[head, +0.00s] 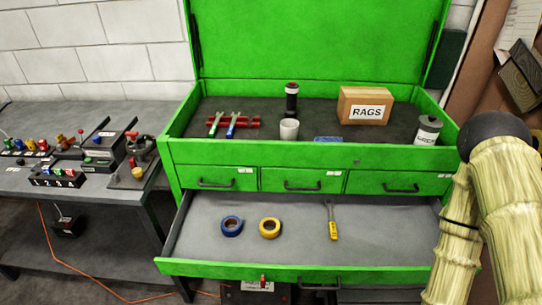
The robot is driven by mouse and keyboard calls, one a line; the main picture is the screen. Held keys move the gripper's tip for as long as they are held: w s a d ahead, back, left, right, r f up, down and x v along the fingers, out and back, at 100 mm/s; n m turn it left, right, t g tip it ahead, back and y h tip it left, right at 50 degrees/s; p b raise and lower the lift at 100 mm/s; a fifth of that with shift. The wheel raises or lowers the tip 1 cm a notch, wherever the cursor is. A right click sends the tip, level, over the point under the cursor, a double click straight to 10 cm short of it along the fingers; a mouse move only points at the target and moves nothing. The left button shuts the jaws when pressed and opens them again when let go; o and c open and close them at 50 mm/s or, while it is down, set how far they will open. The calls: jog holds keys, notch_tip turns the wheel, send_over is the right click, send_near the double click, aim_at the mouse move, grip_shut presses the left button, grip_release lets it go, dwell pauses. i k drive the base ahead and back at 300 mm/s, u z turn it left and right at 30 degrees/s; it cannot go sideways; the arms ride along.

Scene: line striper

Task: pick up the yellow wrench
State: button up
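The yellow wrench (332,222) lies in the open drawer, right of its middle. Its yellow handle points toward the drawer front and its grey shaft points toward the back. Nothing covers it. My arm shows at the right edge of the head view, beside the chest, and runs out of the frame at the bottom. My gripper is not in view, so its state is hidden.
The open drawer (385,225) of the green chest also holds a blue tape roll (232,226) and a yellow tape roll (269,228). Above, the tray has green (215,124) and blue (233,124) wrenches and a rags box (365,105). A bench (75,112) stands left.

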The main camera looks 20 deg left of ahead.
aim_at(332, 225)
jog(key=u, duration=2.25)
jog(key=k, duration=1.2)
jog(key=z, duration=1.2)
